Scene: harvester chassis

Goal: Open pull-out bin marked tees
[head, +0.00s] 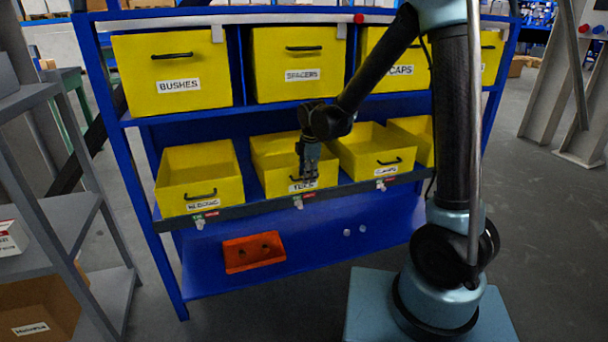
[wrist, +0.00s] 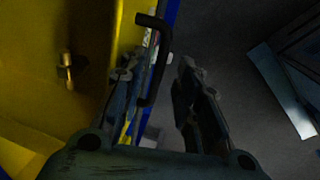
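The yellow bin marked TEES (head: 275,181) is second from left in the lower row of the blue rack; my gripper partly covers its front and its handle. My gripper (head: 309,178) points down at the bin's front. In the wrist view my gripper (wrist: 158,70) is open, with its fingers on either side of the black bow handle (wrist: 166,50). The handle lies in the gap, and I see no clear contact. The left finger overlaps the yellow bin's front edge. A small brass-coloured part (wrist: 67,72) lies inside the bin.
Neighbouring yellow bins stand left (head: 198,180) and right (head: 376,150) of it. Upper bins marked BUSHES (head: 172,72) and SPACERS (head: 298,70) sit above. An orange part (head: 253,253) lies on the rack's blue bottom shelf. A grey shelf unit (head: 72,222) stands at left.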

